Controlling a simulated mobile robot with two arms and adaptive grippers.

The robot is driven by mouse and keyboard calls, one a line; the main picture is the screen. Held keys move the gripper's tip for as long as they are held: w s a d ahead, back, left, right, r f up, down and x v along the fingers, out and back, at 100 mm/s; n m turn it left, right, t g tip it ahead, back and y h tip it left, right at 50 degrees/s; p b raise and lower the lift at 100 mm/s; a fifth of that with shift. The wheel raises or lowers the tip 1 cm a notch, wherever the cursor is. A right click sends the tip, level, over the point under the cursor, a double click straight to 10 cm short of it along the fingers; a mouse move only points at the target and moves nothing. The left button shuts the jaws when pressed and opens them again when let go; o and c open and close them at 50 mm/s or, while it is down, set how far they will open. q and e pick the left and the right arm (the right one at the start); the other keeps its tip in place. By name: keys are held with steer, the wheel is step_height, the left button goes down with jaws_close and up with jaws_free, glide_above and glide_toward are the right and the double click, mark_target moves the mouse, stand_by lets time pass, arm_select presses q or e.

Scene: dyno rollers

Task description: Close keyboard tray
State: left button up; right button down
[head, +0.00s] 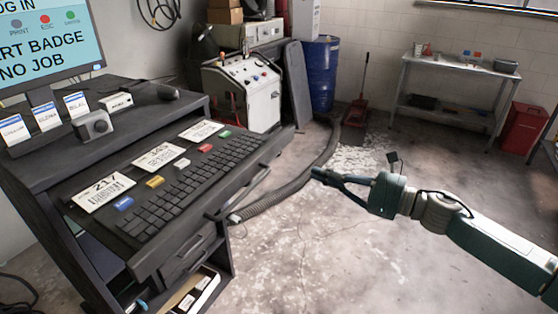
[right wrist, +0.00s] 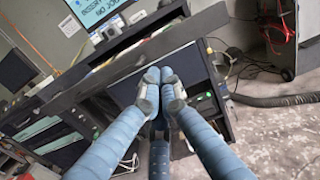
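The dark keyboard tray (head: 185,222) is pulled out from under the dark desk top (head: 150,110) in the head view. A black keyboard (head: 195,180) with a few coloured keys lies on it, with several white cards along its back side. My right gripper (head: 316,174) is in the air to the right of the tray, apart from its front edge. In the right wrist view its two fingertips (right wrist: 160,84) are together with nothing visible between them. The desk and a dark slanted board show beyond them. My left gripper is not in view.
A monitor (head: 50,45) and a small grey device (head: 93,125) stand on the desk. An open lower drawer (head: 190,297) sticks out below the tray. A hose (head: 290,188) lies on the floor behind my right gripper. The floor right of the desk is mostly clear.

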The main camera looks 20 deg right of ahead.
mark_target(269, 157)
steer(key=p+x, duration=0.1)
steer(key=x, duration=0.2)
steer(key=p+x, duration=0.2)
steer(key=x, duration=0.2)
steer(key=p+x, duration=0.1)
steer(key=x, duration=0.3)
steer(key=shift+r+p, duration=0.25)
steer(key=shift+p, duration=0.1)
steer(key=shift+w+a+f, duration=0.25)
steer(key=shift+w+a, duration=0.15)
steer(key=shift+w, duration=0.05)
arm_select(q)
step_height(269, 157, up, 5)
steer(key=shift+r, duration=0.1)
